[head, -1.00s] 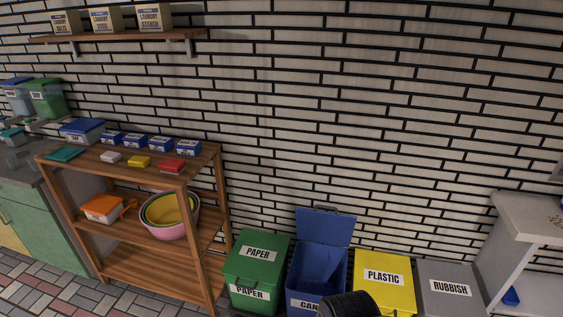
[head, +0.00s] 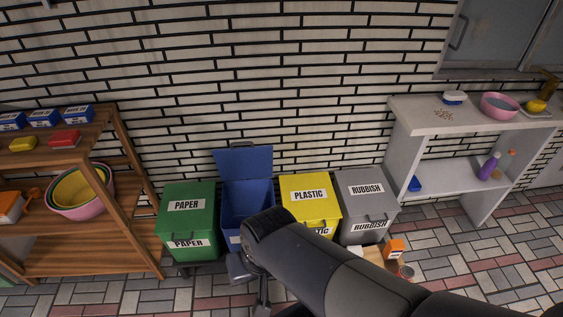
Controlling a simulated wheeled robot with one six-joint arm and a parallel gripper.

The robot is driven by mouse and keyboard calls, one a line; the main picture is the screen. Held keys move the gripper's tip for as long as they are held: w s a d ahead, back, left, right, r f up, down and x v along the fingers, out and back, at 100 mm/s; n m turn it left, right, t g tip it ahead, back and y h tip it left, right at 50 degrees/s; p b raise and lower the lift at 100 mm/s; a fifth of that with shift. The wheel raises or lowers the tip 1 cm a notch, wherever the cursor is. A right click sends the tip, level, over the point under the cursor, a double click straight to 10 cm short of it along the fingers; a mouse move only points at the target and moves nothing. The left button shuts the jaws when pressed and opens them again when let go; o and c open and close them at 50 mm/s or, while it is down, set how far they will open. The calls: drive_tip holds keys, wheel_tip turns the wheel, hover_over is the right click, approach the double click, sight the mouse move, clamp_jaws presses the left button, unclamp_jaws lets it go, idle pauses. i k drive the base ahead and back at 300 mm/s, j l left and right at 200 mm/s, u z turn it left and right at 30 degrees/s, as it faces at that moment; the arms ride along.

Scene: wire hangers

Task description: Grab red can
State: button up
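My gripper (head: 262,302) shows only in part at the bottom edge, below the wrist and in front of the bins. It is well left of the can-like object, and its fingers are not clear. The blue bin (head: 246,200) has its lid raised.
The green paper bin (head: 187,215), yellow plastic bin (head: 310,197) and grey rubbish bin (head: 366,200) are shut. A wooden shelf (head: 135,190) stands left and a white shelf unit (head: 445,125) right. The tiled floor (head: 480,255) is mostly clear at the right.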

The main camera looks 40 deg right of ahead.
sight(406, 271)
drive_tip(key=z, duration=2.65)
